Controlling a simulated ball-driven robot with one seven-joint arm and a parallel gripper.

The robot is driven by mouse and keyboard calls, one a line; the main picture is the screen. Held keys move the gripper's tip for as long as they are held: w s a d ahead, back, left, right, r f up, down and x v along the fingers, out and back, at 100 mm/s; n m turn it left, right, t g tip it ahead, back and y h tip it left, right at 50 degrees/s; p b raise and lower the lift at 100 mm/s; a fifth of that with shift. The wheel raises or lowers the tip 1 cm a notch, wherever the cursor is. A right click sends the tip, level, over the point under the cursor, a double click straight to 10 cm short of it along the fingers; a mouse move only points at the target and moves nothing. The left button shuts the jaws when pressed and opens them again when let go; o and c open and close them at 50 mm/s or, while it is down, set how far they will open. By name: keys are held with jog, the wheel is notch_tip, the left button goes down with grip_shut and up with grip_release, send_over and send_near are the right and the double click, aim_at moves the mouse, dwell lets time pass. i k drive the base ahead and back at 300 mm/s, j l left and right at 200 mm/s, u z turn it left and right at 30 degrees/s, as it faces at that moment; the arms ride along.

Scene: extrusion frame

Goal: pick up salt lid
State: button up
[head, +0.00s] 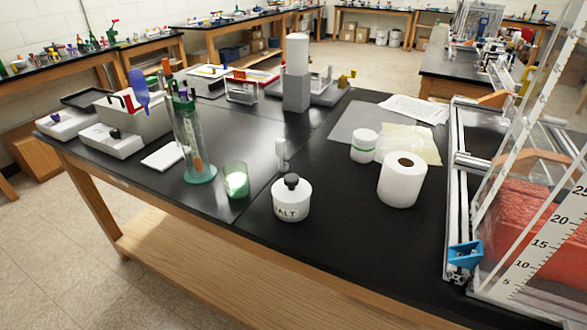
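A round white jar (291,205), with dark lettering of which "ALT" can be read, stands on the black bench top near its front edge. The salt lid (291,183) sits on top of the jar and has a dark round knob. The seam between lid and jar is too small to make out. My gripper is not in view.
A green glass (236,182) stands left of the jar and a tall cylinder with tools (192,140) farther left. A pale upright object (282,152) is just behind the jar. A white roll (401,182) and a small white tub (364,146) stand right. Black bench top (340,225) right of the jar is clear.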

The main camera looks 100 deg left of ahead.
aim_at(291, 190)
jog(key=u, duration=2.25)
jog(key=k+j, duration=0.15)
jog(key=j, duration=0.15)
